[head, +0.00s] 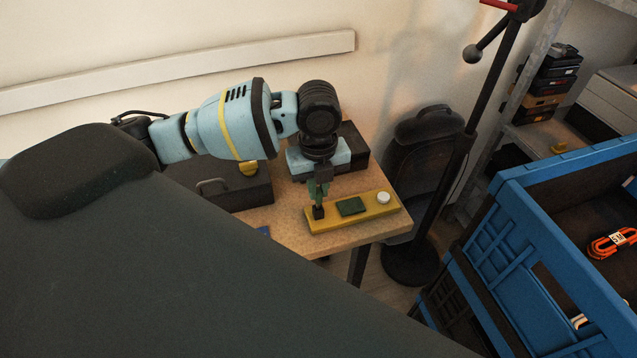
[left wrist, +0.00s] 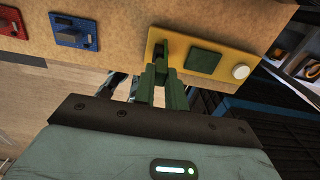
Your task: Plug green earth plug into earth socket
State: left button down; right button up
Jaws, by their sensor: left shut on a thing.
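The yellow earth panel (head: 330,219) lies on the wooden table near its right front corner. It carries a small black block, the likely earth socket (head: 319,212), a dark green square (head: 351,206) and a white round button (head: 383,198). My left gripper (head: 318,192) points down over the black block, its fingers shut. In the left wrist view the dark green fingers (left wrist: 161,78) close on the green earth plug (left wrist: 161,58) at the panel's left end. The fingers mostly hide the plug and socket, so I cannot tell how far the plug is in. My right gripper is out of view.
A blue panel (left wrist: 72,31) and a red panel (left wrist: 12,22) sit farther left on the table. Dark boxes stand behind the arm. A black pole stand (head: 460,150) and a blue crate (head: 490,225) are right of the table.

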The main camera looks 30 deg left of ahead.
aim_at(318, 190)
pick_arm(q)
jog(key=shift+f, duration=1.1)
jog(key=c, duration=1.4)
grip_release()
jog(key=shift+o, duration=0.2)
jog(key=shift+r, duration=3.95)
jog(key=shift+f, duration=0.1)
